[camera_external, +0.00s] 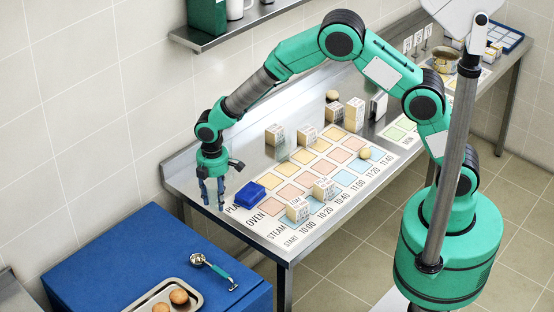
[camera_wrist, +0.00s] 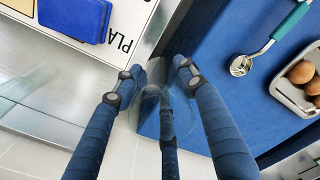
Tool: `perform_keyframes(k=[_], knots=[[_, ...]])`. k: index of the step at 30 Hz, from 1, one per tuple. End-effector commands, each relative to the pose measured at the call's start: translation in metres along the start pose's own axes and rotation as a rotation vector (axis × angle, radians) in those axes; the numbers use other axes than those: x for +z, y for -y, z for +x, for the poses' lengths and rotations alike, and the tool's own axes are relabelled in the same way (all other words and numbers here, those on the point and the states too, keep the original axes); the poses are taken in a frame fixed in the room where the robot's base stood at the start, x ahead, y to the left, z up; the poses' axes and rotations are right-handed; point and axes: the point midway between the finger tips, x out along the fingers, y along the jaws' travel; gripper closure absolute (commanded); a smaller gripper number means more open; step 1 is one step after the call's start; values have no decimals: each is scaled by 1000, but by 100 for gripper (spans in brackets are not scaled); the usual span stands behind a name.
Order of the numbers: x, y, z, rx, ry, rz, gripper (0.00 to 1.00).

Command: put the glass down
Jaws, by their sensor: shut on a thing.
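My gripper (camera_external: 212,195) hangs fingers-down past the left end of the steel table (camera_external: 180,176), to the left of the printed mat. In the wrist view my gripper (camera_wrist: 158,76) is shut on the glass (camera_wrist: 152,101), a clear, faint shape between the blue fingers. A finger partly covers it, so its full outline and tilt cannot be told. In the external view the glass cannot be made out. The fingers appear above the gap between the steel table and the blue-topped cabinet (camera_external: 130,262).
A blue box (camera_external: 250,195) lies on the mat's near left corner, close to my gripper. The mat (camera_external: 262,226) carries several labelled blocks. A scoop (camera_external: 213,268) and a tray (camera_external: 195,305) with brown round items are on the cabinet. Bare steel shows left of the mat.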

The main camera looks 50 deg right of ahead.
Motion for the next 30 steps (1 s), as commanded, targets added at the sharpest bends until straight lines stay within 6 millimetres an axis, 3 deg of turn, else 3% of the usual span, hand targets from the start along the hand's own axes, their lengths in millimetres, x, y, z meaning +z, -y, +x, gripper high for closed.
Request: perform_keyframes(k=[1,9,18,24,30], knots=[[-19,9,3,0,0,-49,90],[-103,62,19,-1,0,-308,90],[-181,130,38,-3,0,-573,90],[-209,159,45,-3,-1,-675,90],[-216,168,48,-3,-1,-707,90]])
